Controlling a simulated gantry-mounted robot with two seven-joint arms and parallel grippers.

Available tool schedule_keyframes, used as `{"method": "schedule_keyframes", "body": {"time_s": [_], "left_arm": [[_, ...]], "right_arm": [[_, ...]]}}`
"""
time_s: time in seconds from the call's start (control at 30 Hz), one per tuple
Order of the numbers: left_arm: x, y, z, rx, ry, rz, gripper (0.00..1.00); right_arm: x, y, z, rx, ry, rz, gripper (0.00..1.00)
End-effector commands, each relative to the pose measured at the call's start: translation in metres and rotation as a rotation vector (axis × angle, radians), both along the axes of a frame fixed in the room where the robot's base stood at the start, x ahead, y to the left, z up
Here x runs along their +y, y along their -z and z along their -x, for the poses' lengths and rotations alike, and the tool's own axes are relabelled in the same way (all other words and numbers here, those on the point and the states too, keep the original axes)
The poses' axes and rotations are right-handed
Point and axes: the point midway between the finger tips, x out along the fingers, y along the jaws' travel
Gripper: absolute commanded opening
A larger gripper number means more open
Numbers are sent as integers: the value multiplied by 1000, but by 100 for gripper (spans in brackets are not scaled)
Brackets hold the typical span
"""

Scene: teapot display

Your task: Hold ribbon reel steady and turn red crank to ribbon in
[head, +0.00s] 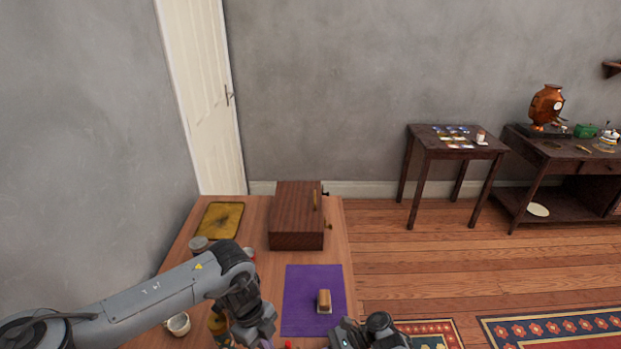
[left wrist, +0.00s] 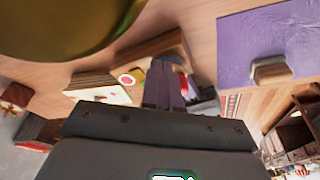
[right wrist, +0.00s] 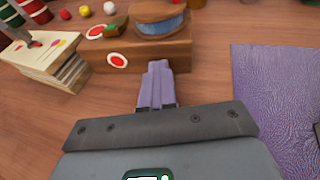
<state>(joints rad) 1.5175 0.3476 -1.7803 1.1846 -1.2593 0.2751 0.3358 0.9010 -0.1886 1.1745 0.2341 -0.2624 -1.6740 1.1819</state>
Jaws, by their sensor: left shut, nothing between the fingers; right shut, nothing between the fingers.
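In the right wrist view, a round wooden reel with a blue ribbon band (right wrist: 158,20) sits on a wooden block (right wrist: 150,52). A red disc with a pale rim (right wrist: 117,60) is on the block's near face; I cannot tell whether it belongs to the crank. My right gripper (right wrist: 158,68) is shut and empty, its purple fingers pointing at the block's near face; contact is unclear. In the left wrist view, my left gripper (left wrist: 168,70) is shut and empty, pointing toward a wooden block (left wrist: 150,48) and a red disc (left wrist: 127,79). The head view cuts off this area.
A purple mat (head: 300,285) holds a wooden-handled tool (head: 324,301). A wooden box (head: 297,228) and yellow tray (head: 219,220) stand farther back. A white cup (head: 178,324) is beside my left arm. A blurred olive object (left wrist: 60,25) looms close to the left wrist camera.

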Motion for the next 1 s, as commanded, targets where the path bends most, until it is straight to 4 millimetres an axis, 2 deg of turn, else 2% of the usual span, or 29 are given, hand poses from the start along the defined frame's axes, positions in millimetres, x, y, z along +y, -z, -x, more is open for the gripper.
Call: {"method": "schedule_keyframes", "body": {"time_s": [1.0], "left_arm": [[-8,0,1,1,0,1,0]], "right_arm": [[0,1,0,1,0,0,0]]}}
